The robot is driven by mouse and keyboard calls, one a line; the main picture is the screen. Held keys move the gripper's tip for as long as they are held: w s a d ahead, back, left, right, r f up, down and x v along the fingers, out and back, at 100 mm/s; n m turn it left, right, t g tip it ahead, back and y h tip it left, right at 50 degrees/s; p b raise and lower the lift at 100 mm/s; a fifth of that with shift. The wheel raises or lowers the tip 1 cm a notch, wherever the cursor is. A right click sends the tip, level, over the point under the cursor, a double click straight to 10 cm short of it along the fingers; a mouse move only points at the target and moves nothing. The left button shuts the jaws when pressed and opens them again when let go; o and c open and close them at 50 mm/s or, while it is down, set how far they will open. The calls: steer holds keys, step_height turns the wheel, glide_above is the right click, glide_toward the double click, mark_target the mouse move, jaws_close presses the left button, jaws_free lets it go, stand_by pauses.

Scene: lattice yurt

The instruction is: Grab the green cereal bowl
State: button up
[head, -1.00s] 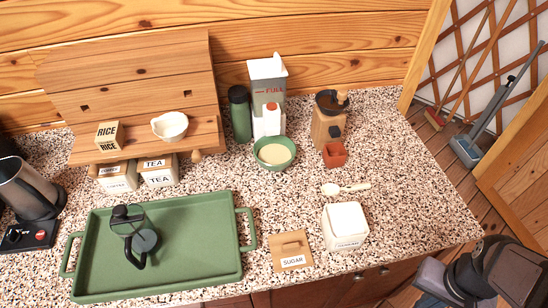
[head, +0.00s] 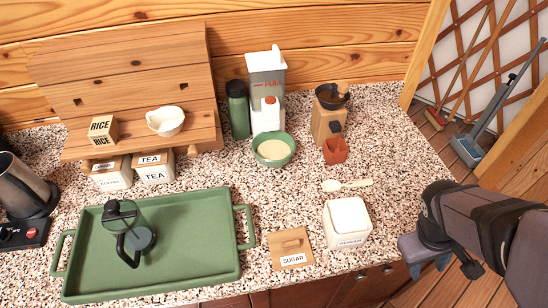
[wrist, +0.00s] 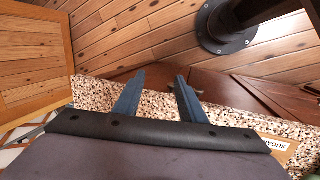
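The green cereal bowl (head: 274,151) stands upright on the speckled counter in the head view, with something cream-coloured inside it. It is in front of a white bottle and a tall dispenser. My gripper (wrist: 158,90) shows in the wrist view with its two blue fingers apart and nothing between them. In the head view my arm reaches in from the right edge, and the gripper is at the counter's front right edge, well to the right of and in front of the bowl. The bowl is not visible in the wrist view.
A grinder (head: 328,118) and small terracotta pot (head: 335,150) stand right of the bowl. A green tray (head: 190,276) with a press (head: 138,239) is at left.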

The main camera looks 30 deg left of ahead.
steer(key=w+a+r+n+t+b, duration=0.1)
steer(key=w+a+n+t+b, duration=0.25)
steer(key=w+a+n, duration=0.6)
steer(key=w+a+n+t+b, duration=0.25)
steer(key=a+n+t, duration=0.25)
steer(key=a, duration=0.9)
steer(key=n+t+y+b, duration=0.4)
steer(key=n+y+b, duration=0.2)
steer(key=n+b, duration=0.35)
glide_toward(291, 150)
steer(key=shift+w+a+f+h+p, duration=0.2)
steer(key=shift+w+a+p, duration=0.1)
steer(key=shift+w+p, duration=0.25)
steer(key=shift+w+a+f+h+p, duration=0.1)
steer(key=shift+w+a+f+p, duration=0.25)
steer(key=shift+w, duration=0.3)
steer(key=shift+w+r, duration=0.1)
steer(key=shift+p+x, duration=1.25)
steer(key=shift+x, duration=1.2)
steer(key=shift+d, duration=0.15)
jaws_close()
